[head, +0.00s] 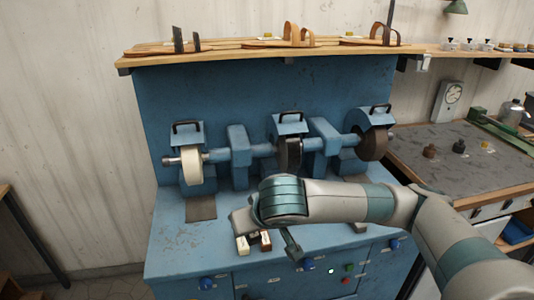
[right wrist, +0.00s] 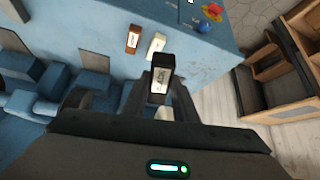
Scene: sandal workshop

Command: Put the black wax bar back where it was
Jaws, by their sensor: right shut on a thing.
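The black wax bar (right wrist: 163,76) has a pale label and sits between the fingers of my right gripper (right wrist: 161,98) in the right wrist view. The gripper is shut on it. A brown bar (right wrist: 133,39) and a cream bar (right wrist: 156,45) stand side by side on the blue bench, a little beyond the held bar. In the head view my right gripper (head: 250,232) is low over the bench, just behind the cream bar (head: 242,244) and brown bar (head: 265,241). There I cannot make out the black bar clearly, nor whether it touches the bench. My left gripper is out of view.
The blue machine bench (head: 180,258) carries a pale wheel (head: 191,166) and dark wheels behind my right arm. A shelf (head: 220,51) with sandals runs above. A grey worktable (head: 440,168) stands at the right. The bench's front left is clear.

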